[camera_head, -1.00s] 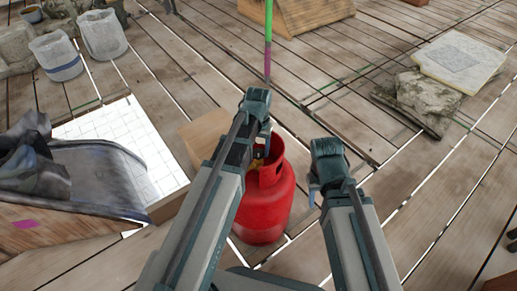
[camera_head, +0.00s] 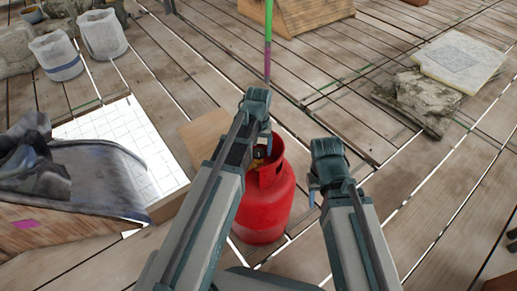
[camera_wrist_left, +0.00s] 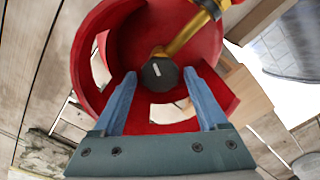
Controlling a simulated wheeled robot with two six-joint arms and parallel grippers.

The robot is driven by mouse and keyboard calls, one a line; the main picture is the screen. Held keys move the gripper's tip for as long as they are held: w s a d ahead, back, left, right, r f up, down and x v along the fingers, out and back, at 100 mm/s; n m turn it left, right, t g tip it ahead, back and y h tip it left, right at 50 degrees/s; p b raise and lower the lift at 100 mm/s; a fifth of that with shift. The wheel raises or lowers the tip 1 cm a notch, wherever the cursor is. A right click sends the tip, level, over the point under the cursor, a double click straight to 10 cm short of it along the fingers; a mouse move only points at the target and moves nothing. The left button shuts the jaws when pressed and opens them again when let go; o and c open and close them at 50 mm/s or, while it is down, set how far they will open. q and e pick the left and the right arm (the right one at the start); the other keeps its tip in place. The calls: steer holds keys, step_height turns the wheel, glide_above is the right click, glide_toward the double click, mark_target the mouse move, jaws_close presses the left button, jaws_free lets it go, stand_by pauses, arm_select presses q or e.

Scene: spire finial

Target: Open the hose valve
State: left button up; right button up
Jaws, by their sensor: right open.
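A red gas cylinder (camera_head: 266,205) stands upright on the plank floor below my arms. In the left wrist view its red collar (camera_wrist_left: 88,55) surrounds a brass valve pipe (camera_wrist_left: 188,35) with a dark round knob (camera_wrist_left: 159,74) at its end. The knob has a white line mark, close to upright in that view. My left gripper (camera_wrist_left: 160,82) is open, its two blue fingers on either side of the knob with a small gap showing on each side. My right gripper (camera_head: 314,193) is open and empty, to the right of the cylinder.
A cardboard box (camera_head: 205,135) stands just behind the cylinder. Stone slabs (camera_head: 425,100) lie at right. A green and purple pole (camera_head: 267,40) rises behind.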

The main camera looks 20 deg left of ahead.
mark_target(259, 152)
arm_select(q)
steer(key=shift+o, duration=0.5)
steer(key=shift+r, duration=0.1)
step_height(259, 152, up, 14)
steer(key=p, duration=1.3)
steer(key=shift+f+p, duration=0.2)
steer(key=shift+p, duration=0.2)
